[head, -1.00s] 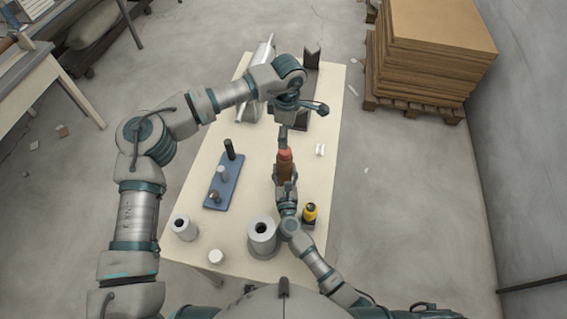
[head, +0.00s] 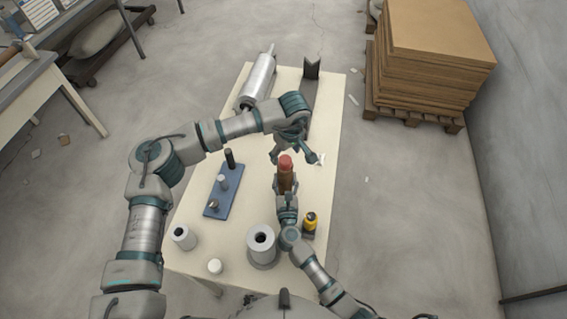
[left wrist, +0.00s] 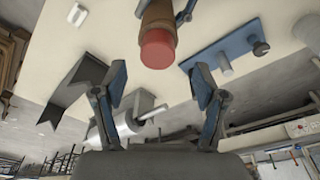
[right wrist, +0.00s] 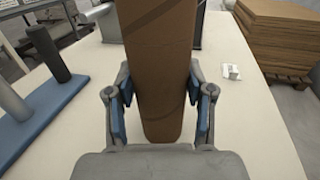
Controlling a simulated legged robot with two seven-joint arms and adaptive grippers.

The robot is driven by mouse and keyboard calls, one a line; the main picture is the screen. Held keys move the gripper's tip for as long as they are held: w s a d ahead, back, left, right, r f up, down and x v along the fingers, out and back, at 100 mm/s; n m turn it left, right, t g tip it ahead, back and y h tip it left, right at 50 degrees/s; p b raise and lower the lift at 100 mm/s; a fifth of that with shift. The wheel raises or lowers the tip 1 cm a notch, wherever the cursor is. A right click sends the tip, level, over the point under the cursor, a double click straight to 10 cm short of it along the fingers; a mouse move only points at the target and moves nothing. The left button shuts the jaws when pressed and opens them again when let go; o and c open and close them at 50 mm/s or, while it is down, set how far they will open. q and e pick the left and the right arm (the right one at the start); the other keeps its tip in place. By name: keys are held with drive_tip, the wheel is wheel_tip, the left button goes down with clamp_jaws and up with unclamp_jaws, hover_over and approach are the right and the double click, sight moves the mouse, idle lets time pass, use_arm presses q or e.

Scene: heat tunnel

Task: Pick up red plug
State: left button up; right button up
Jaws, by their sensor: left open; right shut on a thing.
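The red plug (head: 285,160) is the red end on a brown cylinder (head: 286,180). In the left wrist view the red plug (left wrist: 157,50) faces the camera, with the brown cylinder (left wrist: 159,14) behind it. My right gripper (head: 287,192) is shut on the brown cylinder, which also shows between its fingers in the right wrist view (right wrist: 160,75). My left gripper (head: 292,158) is open and close to the red plug. In the left wrist view its two fingers (left wrist: 160,90) are spread apart, empty, with the red plug ahead between them.
On the table (head: 190,210) are a blue rack with pegs (head: 215,205), a grey hollow cylinder (head: 262,255), a yellow-and-black item (head: 310,222), a small white block (head: 320,159) and a large metal cylinder (head: 258,80). A dark V-shaped stand (head: 311,68) is at the back. Stacked boards (head: 425,60) stand right.

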sight(283, 159)
use_arm(q)
drive_tip(key=f, duration=0.4)
drive_tip(key=shift+w+a+f, duration=0.3)
drive_tip(key=shift+f, duration=0.05)
use_arm(e)
drive_tip(key=shift+s+f, duration=0.1)
drive_tip(key=shift+f, duration=0.15)
use_arm(q)
drive_tip(key=c, duration=1.1)
drive_tip(key=shift+c, duration=0.2)
drive_tip(key=shift+r, duration=0.1)
wheel_tip(283, 159, up, 10)
drive_tip(key=shift+f, duration=0.1)
use_arm(e)
drive_tip(key=o, duration=1.3)
drive_tip(key=shift+c, duration=0.2)
use_arm(q)
drive_tip(key=shift+w, duration=0.1)
use_arm(e)
drive_tip(key=shift+r, duration=0.1)
